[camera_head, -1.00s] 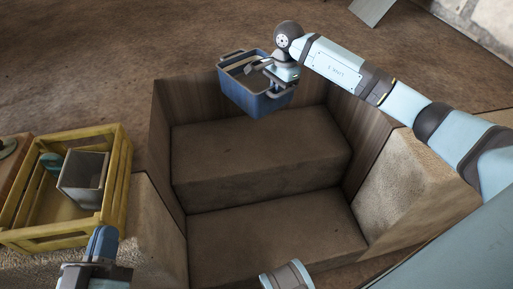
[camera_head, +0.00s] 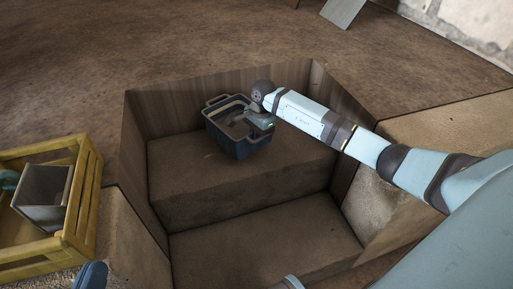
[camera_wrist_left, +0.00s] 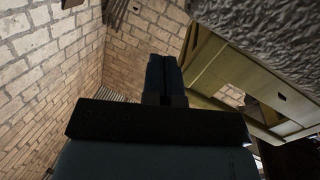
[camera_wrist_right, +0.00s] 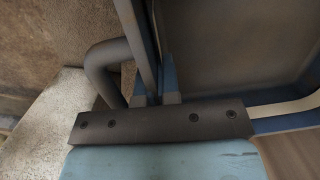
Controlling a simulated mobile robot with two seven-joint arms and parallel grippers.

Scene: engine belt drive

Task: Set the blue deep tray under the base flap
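The blue deep tray (camera_head: 233,147), dark blue with handles at its ends, is inside the stepped pit, over the upper step near the back wall. I cannot tell whether it touches the step. My right gripper (camera_head: 258,119) is at its right side. In the right wrist view my right gripper (camera_wrist_right: 155,96) is shut on the tray's wall (camera_wrist_right: 140,40), beside a handle. My left gripper (camera_head: 92,274) is at the bottom left of the head view, outside the pit. In the left wrist view its fingers (camera_wrist_left: 164,76) are together and empty. I cannot make out the base flap.
A yellow slatted crate (camera_head: 85,190) holding a grey bin (camera_head: 45,190) stands at the left, beside the pit. The pit has wooden walls (camera_head: 180,105), an upper step (camera_head: 190,190) and a bare lower floor (camera_head: 265,245). A pale slanted panel (camera_head: 343,12) stands at the far back.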

